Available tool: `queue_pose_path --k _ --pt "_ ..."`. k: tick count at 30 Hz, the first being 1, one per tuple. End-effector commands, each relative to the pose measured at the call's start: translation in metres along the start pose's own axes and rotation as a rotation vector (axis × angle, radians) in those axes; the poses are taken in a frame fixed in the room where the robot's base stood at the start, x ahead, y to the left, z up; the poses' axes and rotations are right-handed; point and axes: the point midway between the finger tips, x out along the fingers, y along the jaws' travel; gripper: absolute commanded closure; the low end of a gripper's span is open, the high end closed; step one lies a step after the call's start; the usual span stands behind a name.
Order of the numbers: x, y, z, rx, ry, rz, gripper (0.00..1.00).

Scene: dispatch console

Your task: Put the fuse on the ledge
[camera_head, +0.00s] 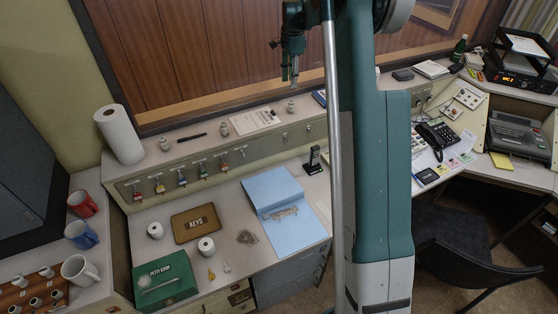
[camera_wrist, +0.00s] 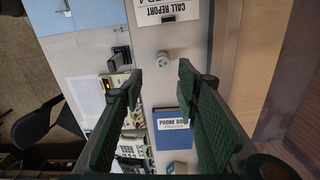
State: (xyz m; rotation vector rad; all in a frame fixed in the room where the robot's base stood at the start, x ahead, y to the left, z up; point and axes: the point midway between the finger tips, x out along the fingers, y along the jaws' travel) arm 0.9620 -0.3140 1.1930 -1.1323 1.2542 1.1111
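A small white ceramic piece that looks like the fuse (camera_head: 291,106) stands upright on the ledge (camera_head: 190,148), the raised shelf behind the desk. In the wrist view the same piece (camera_wrist: 163,60) shows from above, in line with the gap between my fingertips. My gripper (camera_head: 292,82) points down just above it. In the wrist view my gripper (camera_wrist: 160,70) has its fingers wide apart, with neither finger visibly touching the piece. Two similar white pieces (camera_head: 165,145) (camera_head: 223,129) stand farther left on the ledge. I cannot tell for sure which is the task's fuse.
A call report sheet (camera_wrist: 168,10) and a blue phone book (camera_wrist: 172,128) lie on the ledge beside the piece. A paper roll (camera_head: 119,135) stands at its left end. Below are a keys box (camera_head: 195,222), a green petty cash box (camera_head: 163,281) and a blue folder (camera_head: 272,190).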

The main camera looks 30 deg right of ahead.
Motion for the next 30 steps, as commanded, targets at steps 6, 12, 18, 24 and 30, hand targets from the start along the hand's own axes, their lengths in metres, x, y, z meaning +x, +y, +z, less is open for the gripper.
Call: queue_pose_path --k 6,12,18,24,30 --pt "-0.031 0.023 0.024 -0.091 0.007 -0.032 0.68" --pt "-0.062 0.051 0.048 -0.200 0.019 -0.069 0.68" --pt "-0.090 0.083 0.073 -0.311 0.033 -0.107 0.68" --pt "-0.114 0.117 0.096 -0.420 0.049 -0.145 0.68" --pt "-0.134 0.154 0.118 -0.528 0.068 -0.180 0.68"
